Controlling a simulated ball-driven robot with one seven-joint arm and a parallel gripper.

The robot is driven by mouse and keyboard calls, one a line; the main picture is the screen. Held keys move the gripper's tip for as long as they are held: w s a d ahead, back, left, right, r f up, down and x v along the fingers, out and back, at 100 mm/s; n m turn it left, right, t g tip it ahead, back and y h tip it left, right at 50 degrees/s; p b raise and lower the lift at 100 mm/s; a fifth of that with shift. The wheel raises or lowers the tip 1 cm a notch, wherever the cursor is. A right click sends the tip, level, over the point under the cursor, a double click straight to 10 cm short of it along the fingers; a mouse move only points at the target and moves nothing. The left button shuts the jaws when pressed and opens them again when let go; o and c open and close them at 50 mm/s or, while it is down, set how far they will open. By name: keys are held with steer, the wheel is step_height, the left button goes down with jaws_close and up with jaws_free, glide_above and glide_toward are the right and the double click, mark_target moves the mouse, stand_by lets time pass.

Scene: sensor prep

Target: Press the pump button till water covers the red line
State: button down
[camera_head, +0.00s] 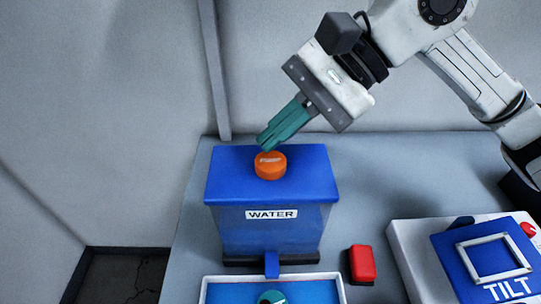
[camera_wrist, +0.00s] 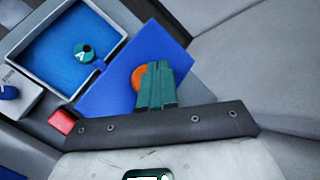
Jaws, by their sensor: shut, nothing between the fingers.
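An orange pump button (camera_head: 270,167) sits on top of the blue water tank (camera_head: 272,232), which has a white WATER label. My gripper (camera_head: 265,146) is shut and empty, its teal fingers tilted down and left, with the tips just above or at the button's back edge; I cannot tell whether they touch. In the wrist view the fingers (camera_wrist: 154,66) partly cover the button (camera_wrist: 138,77). A blue tray with a white rim (camera_head: 340,283) stands in front of the tank under its spout (camera_head: 272,264). A round teal piece (camera_head: 271,297) marked A is in it. No red line is visible.
A red block (camera_head: 361,264) lies right of the tank's base. A white unit with a blue TILT panel (camera_head: 449,262) and a red button (camera_head: 528,229) stands at the right. The grey table (camera_head: 400,170) is clear behind these.

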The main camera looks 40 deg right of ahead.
mark_target(278, 160)
steer(key=shift+r+p, duration=0.55)
steer(key=shift+r, duration=1.7)
